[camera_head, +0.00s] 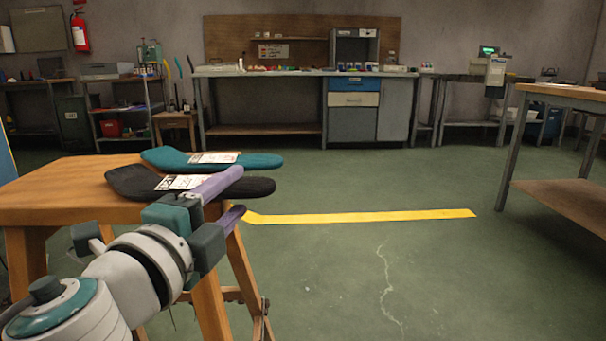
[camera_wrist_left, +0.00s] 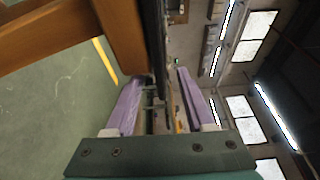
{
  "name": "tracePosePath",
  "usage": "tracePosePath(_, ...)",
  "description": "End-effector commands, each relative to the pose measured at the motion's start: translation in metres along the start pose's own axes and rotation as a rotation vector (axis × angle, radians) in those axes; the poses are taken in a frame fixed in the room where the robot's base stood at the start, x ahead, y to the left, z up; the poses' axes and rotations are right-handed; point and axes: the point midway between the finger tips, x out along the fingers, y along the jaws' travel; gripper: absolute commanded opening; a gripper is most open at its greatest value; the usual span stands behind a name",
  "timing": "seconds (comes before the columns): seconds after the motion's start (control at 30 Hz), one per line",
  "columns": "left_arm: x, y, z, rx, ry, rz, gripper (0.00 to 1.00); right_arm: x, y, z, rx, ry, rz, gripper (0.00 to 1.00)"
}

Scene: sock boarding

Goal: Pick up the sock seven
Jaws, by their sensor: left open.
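Two flat sock shapes with white labels lie on a wooden table, their rounded ends reaching past its right edge. The nearer one is a black sock (camera_head: 257,187); behind it is a teal sock (camera_head: 262,161). I cannot read a seven on either label. My left gripper (camera_head: 238,193) is open at the black sock's overhanging end, one purple finger above it and one below. In the left wrist view, a dark thin edge, likely the black sock (camera_wrist_left: 157,35), runs between the open fingers (camera_wrist_left: 160,80). I cannot tell whether they touch it. My right gripper is out of view.
The wooden table (camera_head: 40,195) stands at left, its edge close to my gripper. Open green floor (camera_head: 350,270) with a yellow strip (camera_head: 370,216) lies to the right. Another table (camera_head: 560,93) stands at far right; a workbench (camera_head: 265,74) is at the back.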

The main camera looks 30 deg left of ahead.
Motion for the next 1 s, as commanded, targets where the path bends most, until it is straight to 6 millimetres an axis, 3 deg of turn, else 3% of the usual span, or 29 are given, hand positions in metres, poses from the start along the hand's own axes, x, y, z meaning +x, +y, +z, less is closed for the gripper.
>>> tracePosePath(0.2, 0.030, -0.001, 0.002, -0.001, 0.000, -0.001, 0.54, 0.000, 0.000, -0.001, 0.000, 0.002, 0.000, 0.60)
tracePosePath(0.5, 0.034, 0.000, 0.002, -0.001, -0.001, 0.000, 0.53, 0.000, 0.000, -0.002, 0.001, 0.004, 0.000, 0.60)
tracePosePath(1.0, 0.034, 0.000, 0.002, -0.001, 0.000, 0.000, 0.00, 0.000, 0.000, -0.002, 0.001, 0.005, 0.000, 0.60)
